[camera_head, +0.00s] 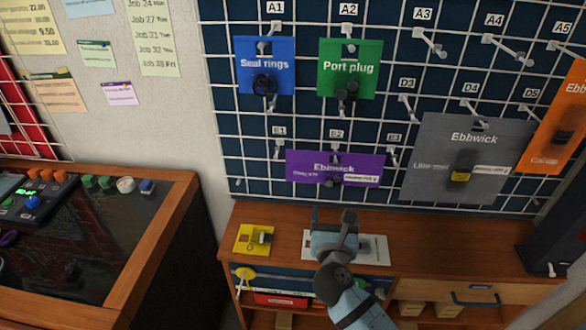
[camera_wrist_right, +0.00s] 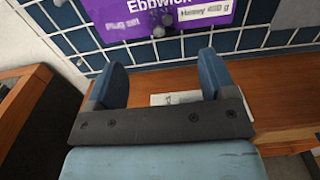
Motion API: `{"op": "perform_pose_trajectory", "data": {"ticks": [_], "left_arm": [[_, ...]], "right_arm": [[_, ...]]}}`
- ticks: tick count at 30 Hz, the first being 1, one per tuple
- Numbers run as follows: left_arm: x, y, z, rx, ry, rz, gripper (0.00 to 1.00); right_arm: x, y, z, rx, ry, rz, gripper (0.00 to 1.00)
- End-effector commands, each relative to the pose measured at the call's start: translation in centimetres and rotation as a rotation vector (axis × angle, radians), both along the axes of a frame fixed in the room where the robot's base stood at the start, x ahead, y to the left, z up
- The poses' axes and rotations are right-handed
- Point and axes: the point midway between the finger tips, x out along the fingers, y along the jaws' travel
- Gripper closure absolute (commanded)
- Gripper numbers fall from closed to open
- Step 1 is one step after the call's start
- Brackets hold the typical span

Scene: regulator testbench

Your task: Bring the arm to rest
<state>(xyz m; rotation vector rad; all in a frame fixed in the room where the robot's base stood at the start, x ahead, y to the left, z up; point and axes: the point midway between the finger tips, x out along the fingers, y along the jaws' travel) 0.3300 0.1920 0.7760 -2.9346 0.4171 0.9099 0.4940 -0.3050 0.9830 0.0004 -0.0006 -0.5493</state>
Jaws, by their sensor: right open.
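My right gripper (camera_head: 333,222) is above the wooden bench top in the head view, in front of the wire-grid wall. In the right wrist view its two blue fingers (camera_wrist_right: 160,82) stand wide apart with nothing between them. A purple Ebbwick card (camera_head: 334,168) hangs on the grid just beyond the fingers, and it also shows at the top of the right wrist view (camera_wrist_right: 165,15). A white sheet (camera_head: 373,249) lies on the bench, partly hidden by the gripper. My left gripper is not in view.
A blue Seal rings card (camera_head: 265,65), a green Port plug card (camera_head: 350,68), a grey Ebbwick card (camera_head: 465,158) and an orange card (camera_head: 562,125) hang on hooks. A yellow card (camera_head: 254,239) lies on the bench (camera_head: 450,250). A dark-topped cabinet (camera_head: 90,250) stands at left.

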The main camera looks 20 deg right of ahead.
Motion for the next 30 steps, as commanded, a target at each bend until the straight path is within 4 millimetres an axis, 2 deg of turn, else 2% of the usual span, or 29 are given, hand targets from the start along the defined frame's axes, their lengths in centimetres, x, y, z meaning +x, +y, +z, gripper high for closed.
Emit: {"op": "perform_pose_trajectory", "data": {"ticks": [5,8,11,17,21,24,27,30], "left_arm": [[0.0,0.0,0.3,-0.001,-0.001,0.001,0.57],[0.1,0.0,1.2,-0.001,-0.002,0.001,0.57],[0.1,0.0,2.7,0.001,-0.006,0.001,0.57],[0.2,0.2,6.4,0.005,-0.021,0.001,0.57],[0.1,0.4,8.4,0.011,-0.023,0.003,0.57],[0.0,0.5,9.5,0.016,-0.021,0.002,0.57],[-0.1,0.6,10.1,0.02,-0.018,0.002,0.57],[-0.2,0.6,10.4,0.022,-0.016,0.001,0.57]], "right_arm": [[-0.1,0.1,-0.1,0.021,-0.002,0.007,0.23],[-0.5,0.6,-0.9,0.153,-0.018,0.041,0.23],[-1.6,1.7,-2.7,0.443,-0.047,0.089,0.23],[-5.9,5.2,-6.8,1.295,-0.118,0.056,0.23],[-9.9,7.6,-8.6,1.893,-0.179,-0.132,0.23],[-12.5,9.0,-9.2,2.259,-0.236,-0.328,0.23],[-14.7,9.9,-9.6,2.527,-0.295,-0.524,0.23],[-16.0,10.4,-9.7,2.695,-0.347,-0.678,0.23]]}}
